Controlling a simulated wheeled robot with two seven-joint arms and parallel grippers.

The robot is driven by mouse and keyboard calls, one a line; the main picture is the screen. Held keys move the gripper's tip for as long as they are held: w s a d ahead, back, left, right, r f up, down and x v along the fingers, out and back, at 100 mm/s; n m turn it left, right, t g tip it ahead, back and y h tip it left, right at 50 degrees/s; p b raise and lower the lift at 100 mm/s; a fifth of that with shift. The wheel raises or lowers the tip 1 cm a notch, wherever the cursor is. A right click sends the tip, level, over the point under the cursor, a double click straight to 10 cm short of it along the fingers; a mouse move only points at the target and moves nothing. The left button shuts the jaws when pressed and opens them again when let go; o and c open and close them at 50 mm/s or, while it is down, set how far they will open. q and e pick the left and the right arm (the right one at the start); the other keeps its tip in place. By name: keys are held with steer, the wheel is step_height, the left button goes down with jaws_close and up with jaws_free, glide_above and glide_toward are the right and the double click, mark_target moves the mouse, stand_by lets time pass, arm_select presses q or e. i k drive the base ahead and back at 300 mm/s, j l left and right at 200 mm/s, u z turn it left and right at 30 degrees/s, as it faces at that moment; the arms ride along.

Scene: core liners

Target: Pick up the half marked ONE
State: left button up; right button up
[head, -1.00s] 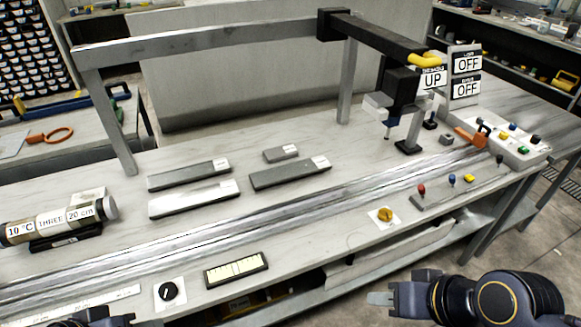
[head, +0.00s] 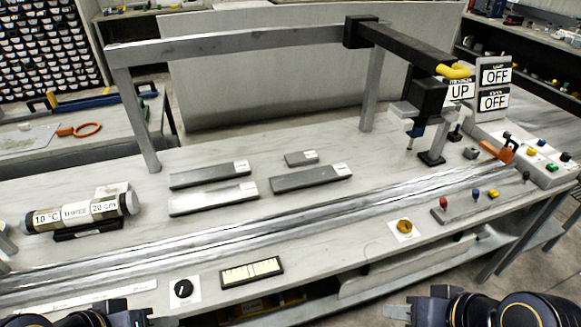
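Several flat grey half pieces with small white end labels lie apart on the bench: back left (head: 210,177), front left (head: 213,200), a longer one at right (head: 311,180) and a short one behind it (head: 300,158). Their labels are too small to read, so I cannot tell which is marked ONE. A core liner (head: 75,214) labelled "10 °C", apparently "THREE", and "20 cm" lies on a black cradle at left. My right gripper (head: 396,312) is at the bottom edge, in front of the bench, away from the pieces. My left gripper (head: 138,314) is partly cut off at the bottom left.
A grey gantry (head: 240,38) spans the bench, with a black tool head (head: 428,97) at right. Metal rails (head: 260,222) run along the bench before the pieces.

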mark_target(228, 169)
steer(key=u, duration=0.35)
steer(key=l+u, duration=0.15)
steer(key=u, duration=0.2)
steer(key=l+u, duration=0.1)
steer(key=u, duration=0.2)
steer(key=i+u, duration=0.55)
steer(key=k, duration=0.05)
